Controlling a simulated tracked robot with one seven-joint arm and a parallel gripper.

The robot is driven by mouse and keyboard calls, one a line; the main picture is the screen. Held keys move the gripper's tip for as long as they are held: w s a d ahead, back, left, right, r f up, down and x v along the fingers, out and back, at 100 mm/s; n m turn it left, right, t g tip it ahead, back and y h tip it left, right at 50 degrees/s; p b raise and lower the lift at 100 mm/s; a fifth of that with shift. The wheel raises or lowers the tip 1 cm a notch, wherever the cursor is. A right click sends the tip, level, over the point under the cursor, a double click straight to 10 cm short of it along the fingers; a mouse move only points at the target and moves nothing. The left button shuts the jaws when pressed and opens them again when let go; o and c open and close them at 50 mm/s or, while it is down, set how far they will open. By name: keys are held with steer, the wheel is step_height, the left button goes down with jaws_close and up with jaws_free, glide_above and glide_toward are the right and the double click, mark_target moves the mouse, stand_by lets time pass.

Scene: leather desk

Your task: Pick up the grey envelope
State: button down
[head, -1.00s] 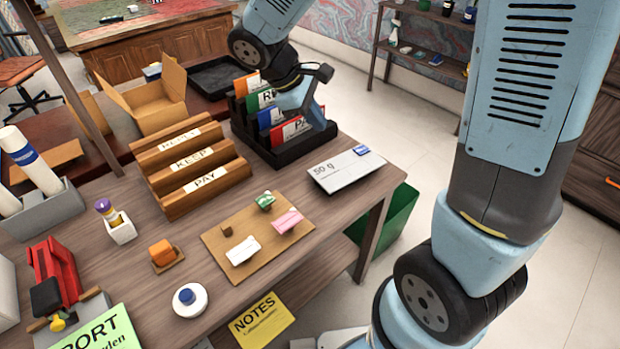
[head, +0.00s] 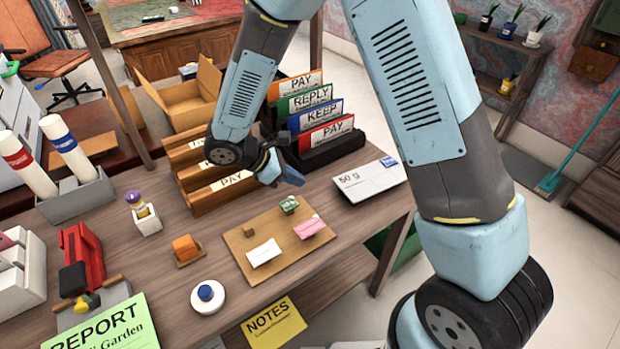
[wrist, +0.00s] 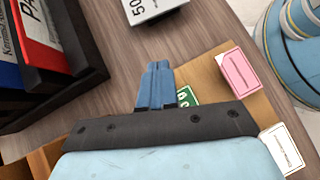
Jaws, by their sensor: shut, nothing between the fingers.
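No envelope here is clearly grey. The palest small one is a whitish envelope (head: 264,252) with a printed edge, lying on the brown board (head: 240,240); in the wrist view it shows at the lower right (wrist: 281,150). A pink envelope (head: 309,229) and a green one (head: 289,204) lie on the same board. My gripper (head: 295,178) is shut and empty, above the desk just behind the board. In the wrist view its blue fingers (wrist: 158,70) are together and partly cover the green envelope (wrist: 188,95).
A flat pale slab marked 50 g (head: 368,180) lies to the right of my gripper. A black rack (head: 335,150) with coloured folders and a wooden sorter (head: 205,200) stand behind. The desk's front edge is close to the board.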

mark_target(342, 188)
steer(key=x, duration=0.9)
steer(key=shift+r, duration=0.1)
steer(key=shift+w+d+r, duration=0.1)
steer(key=shift+w+d, duration=0.1)
steer(key=shift+d, duration=0.85)
steer(key=shift+w+d, duration=0.2)
steer(key=shift+d, duration=0.5)
steer(key=shift+w+d, duration=0.2)
steer(key=shift+d, duration=0.7)
steer(key=shift+a, duration=0.1)
